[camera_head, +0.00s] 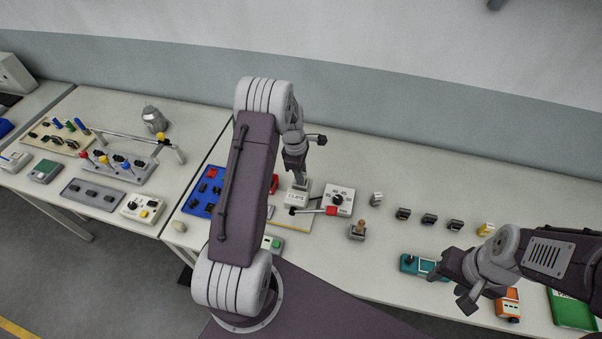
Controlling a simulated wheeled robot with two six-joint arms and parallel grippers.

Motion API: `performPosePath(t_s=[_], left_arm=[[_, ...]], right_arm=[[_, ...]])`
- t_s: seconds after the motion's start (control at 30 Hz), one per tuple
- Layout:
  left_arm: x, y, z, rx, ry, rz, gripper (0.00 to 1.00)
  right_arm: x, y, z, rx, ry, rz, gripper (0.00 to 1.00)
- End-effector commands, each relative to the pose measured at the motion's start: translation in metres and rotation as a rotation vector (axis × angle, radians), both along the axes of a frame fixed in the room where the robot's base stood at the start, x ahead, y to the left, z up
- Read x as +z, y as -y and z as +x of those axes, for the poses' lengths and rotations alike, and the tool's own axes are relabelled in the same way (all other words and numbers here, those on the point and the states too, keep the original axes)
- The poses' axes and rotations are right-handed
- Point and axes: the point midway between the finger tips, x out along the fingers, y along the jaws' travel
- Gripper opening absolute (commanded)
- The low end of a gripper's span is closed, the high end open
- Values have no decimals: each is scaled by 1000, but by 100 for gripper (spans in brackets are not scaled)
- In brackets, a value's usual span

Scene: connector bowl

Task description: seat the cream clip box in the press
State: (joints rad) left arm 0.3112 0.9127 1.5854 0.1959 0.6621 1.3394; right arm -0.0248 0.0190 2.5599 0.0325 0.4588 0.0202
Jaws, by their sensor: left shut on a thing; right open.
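A small cream box with dark lettering (295,199), which looks like the clip box, is directly below my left gripper (298,177). That gripper points down and is shut on it. The box is at the press, whose pale base (291,220) and red-tipped lever (331,210) show just below and to the right. I cannot tell whether the box is fully down in the press or slightly above it. My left arm hides the area left of the press. My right gripper (452,287) is open and empty at the lower right.
A white box with a black dial (338,199) stands close right of the press. Several small clips stand in a row further right, beyond a brown-knobbed stamp (357,230). A blue board (203,194) is left of my arm. A teal device (414,264) lies near my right gripper.

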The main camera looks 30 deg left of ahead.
Motion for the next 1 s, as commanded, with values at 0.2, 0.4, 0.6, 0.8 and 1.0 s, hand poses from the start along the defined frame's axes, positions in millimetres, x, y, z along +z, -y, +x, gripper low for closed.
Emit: performPosePath(t_s=[0.2,0.4,0.6,0.8,1.0], left_arm=[[-2,0,0,0,0,0,43],[-2,0,0,0,0,0,43],[5,-1,1,0,2,0,43],[45,-6,1,2,8,2,43],[93,-12,-1,2,5,1,43]], right_arm=[[-2,0,0,0,0,0,49],[-2,0,0,0,0,0,49],[-3,0,0,0,0,0,49],[-19,0,0,0,0,0,49],[-30,0,0,0,0,0,49]])
